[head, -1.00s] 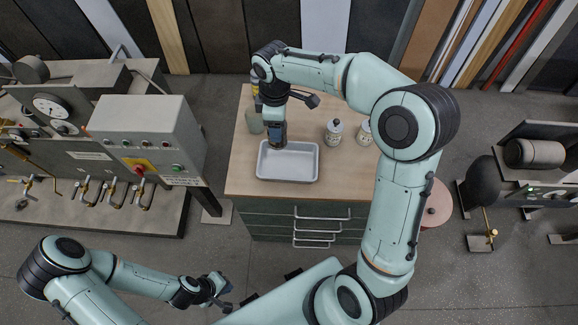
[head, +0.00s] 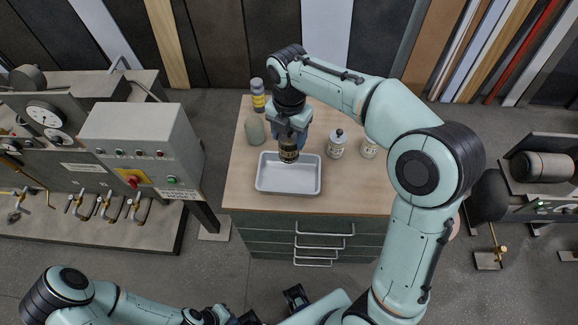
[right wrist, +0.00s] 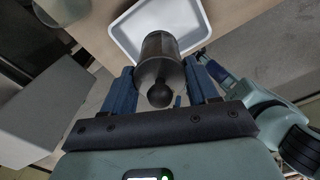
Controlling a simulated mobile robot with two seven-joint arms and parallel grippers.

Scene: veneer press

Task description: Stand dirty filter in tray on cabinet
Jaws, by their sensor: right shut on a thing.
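The dirty filter (head: 289,149) is a dark brownish cylinder; the right wrist view shows it as a grey-brown can with a round knob (right wrist: 158,92) towards me. My right gripper (head: 288,131) is shut on it, with a blue finger on each side in the right wrist view (right wrist: 162,88). The filter is roughly upright at the back part of the pale grey tray (head: 288,188). I cannot tell whether it touches the tray floor. The tray lies on the wooden top of the cabinet (head: 240,185). My left gripper (head: 243,318) is low at the bottom edge, partly cut off.
A green-grey bottle (head: 255,131) and a yellow-banded bottle (head: 258,95) stand left of the filter. A machine with a control box (head: 143,145) is at the left. The cabinet top's front left is clear.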

